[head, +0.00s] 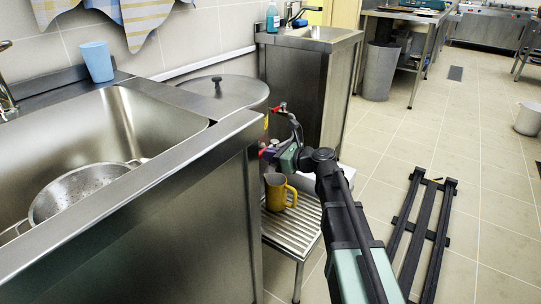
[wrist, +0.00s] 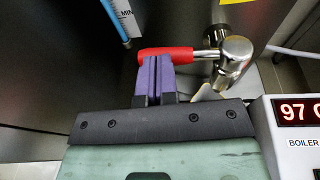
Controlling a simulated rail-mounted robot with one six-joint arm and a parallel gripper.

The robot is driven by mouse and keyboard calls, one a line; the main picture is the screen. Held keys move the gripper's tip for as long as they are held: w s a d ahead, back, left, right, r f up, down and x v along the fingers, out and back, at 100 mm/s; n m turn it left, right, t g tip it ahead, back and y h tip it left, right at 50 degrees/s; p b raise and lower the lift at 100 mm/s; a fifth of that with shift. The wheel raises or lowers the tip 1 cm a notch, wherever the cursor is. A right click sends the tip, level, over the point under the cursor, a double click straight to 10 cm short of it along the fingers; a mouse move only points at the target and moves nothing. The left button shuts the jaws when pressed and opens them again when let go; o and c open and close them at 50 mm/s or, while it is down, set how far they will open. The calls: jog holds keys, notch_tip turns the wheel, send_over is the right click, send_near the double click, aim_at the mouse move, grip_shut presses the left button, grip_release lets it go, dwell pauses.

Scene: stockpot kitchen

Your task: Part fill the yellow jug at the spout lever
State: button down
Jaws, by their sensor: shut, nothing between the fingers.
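The yellow jug (head: 276,194) stands upright on a slatted metal stand (head: 291,222), below and close to my gripper (head: 271,150); its contents cannot be made out. In the wrist view the red spout lever (wrist: 180,53) extends left from a metal tap (wrist: 236,52), lying roughly sideways. My gripper (wrist: 156,62) is shut and empty, with its purple fingertips together right at the lever's left part; I cannot tell whether they touch it. The jug does not show in the wrist view. Part of the spout shows under the tap, and no water stream can be made out.
A large lidded pot (head: 225,90) stands behind the sink counter. The sink (head: 142,120) holds a colander (head: 90,188). A boiler display (wrist: 298,112) reads about 97 at the wrist view's right. A black rail frame (head: 425,220) lies on the floor to the right.

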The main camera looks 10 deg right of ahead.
jog(key=s+a+p+v, duration=0.1)
jog(key=p+v, duration=0.2)
jog(key=v, duration=1.1)
jog(key=s+f+n+g+h+p, duration=0.1)
jog(key=s+f+n+g+h, duration=0.3)
jog(key=n, duration=0.4)
jog(key=s+a+f+n+g+h+p, duration=0.1)
jog(key=s+f+n+g+h, duration=0.2)
jog(key=s+n, duration=0.5)
jog(key=s+f+n+g+h+p, duration=0.1)
jog(key=s+f+n+g+h, duration=0.25)
jog(key=n+h, duration=0.4)
notch_tip(320, 180, up, 38)
jog(key=a+n+y+p, duration=0.2)
jog(key=p, duration=3.5)
jog(key=shift+f+t, duration=0.15)
jog(key=shift+t, duration=0.3)
